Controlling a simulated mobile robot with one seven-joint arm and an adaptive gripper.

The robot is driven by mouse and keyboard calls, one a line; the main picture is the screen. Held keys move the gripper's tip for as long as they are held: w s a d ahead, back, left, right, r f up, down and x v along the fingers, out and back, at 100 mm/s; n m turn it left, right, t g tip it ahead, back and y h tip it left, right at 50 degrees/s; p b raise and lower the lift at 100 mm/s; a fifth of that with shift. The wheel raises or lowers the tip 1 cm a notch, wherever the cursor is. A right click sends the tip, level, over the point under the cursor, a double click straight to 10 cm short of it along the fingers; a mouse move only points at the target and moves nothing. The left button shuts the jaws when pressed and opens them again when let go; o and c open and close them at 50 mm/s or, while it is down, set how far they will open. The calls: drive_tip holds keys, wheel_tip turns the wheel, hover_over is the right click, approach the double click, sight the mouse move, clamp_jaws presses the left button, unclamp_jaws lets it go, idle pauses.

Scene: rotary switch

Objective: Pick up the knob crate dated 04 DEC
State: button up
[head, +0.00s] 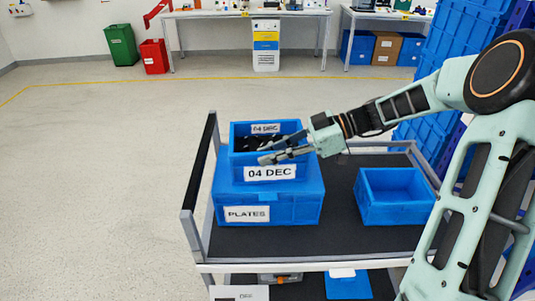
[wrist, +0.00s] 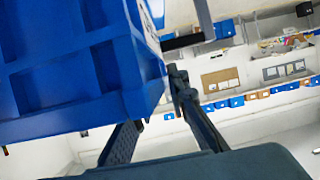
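The knob crate (head: 238,160) is a small open blue crate with dark contents. It sits on a larger blue crate labelled PLATES (head: 305,208) on the cart. A white 04 DEC label (head: 270,173) is on its front, and another 04 DEC label (head: 265,128) shows at its back. My gripper (head: 264,152) reaches in from the right, with its fingers across the crate's upper right part in the head view. The fingers are apart and hold nothing visible. In the wrist view, the crate's blue ribbed side (wrist: 70,75) fills the upper left, close to the fingers (wrist: 160,100); contact is unclear.
An empty blue crate (head: 363,205) stands to the right on the cart (head: 340,238). The cart has a raised grey rail (head: 196,195) at left. Tall blue crate stacks (head: 440,50) stand behind my arm. The floor at left is clear.

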clamp_jaws()
drive_tip(key=shift+r, duration=0.15)
